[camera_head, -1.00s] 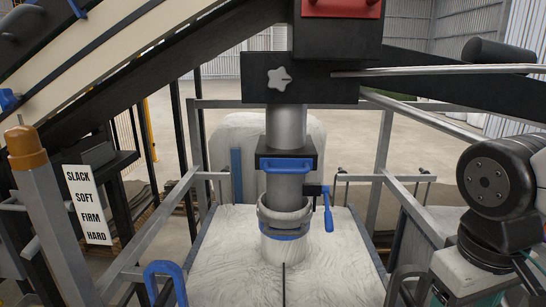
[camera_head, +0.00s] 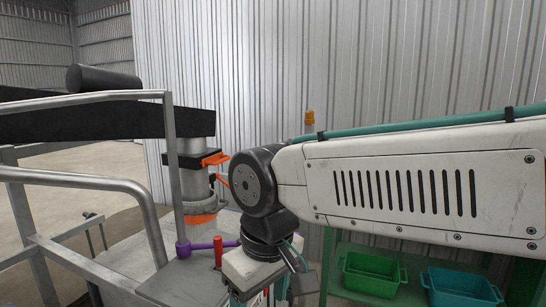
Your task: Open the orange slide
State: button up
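The orange slide shows as an orange handle (camera_head: 215,158) on a black plate (camera_head: 185,159) across a grey vertical pipe, left of centre. An orange lever (camera_head: 222,180) sits just below it. An orange band (camera_head: 201,219) circles the lower end of the spout. The plate looks to be in line with the pipe, but I cannot tell from here how far it is pushed in. My arm crosses the right half of the view, and its dark joint stands just right of the pipe.
Grey railings (camera_head: 150,215) stand in front of the pipe at left. A purple bar (camera_head: 195,246) and a red grip (camera_head: 218,251) lie below the spout. Green (camera_head: 372,275) and teal (camera_head: 462,288) bins sit on a green shelf at lower right. A corrugated wall closes the back.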

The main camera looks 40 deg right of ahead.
aim_at(217, 159)
jog(key=z, duration=0.6)
jog(key=k, duration=0.5)
jog(key=z, duration=1.2)
jog(key=i, duration=0.7)
jog(key=u, duration=1.35)
